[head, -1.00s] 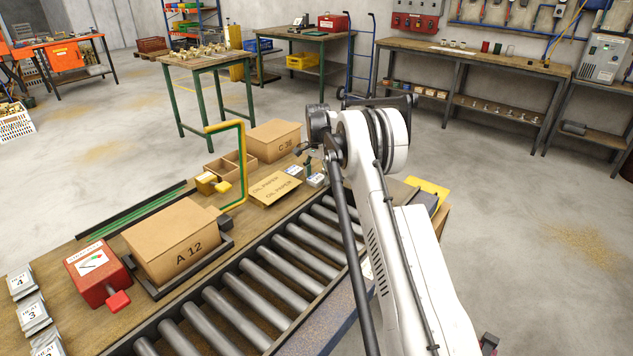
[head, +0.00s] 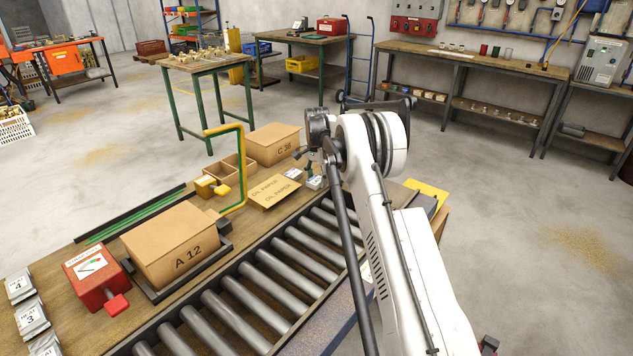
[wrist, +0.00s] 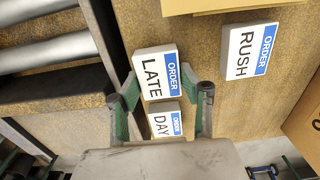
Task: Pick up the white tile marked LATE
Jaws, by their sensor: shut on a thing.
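The white tile marked LATE (wrist: 155,76), with a blue ORDER band, shows in the wrist view at the ends of my gripper's fingers (wrist: 166,98). The green-padded fingers are on either side of its lower end, and my gripper is shut on it. A smaller-looking white tile marked DAY (wrist: 163,124) shows between the fingers, partly hidden by my gripper. A white tile marked RUSH (wrist: 249,51) lies apart to the right. In the head view, my arm partly hides this area, and the tile lettering is too small to read.
Conveyor rollers (head: 258,270) run along the bench's front. The oil paper packet (head: 274,191), box C 36 (head: 273,144) and a yellow bent rail (head: 243,165) are close by. Box A 12 (head: 178,243) and a red gauge box (head: 96,275) are farther left.

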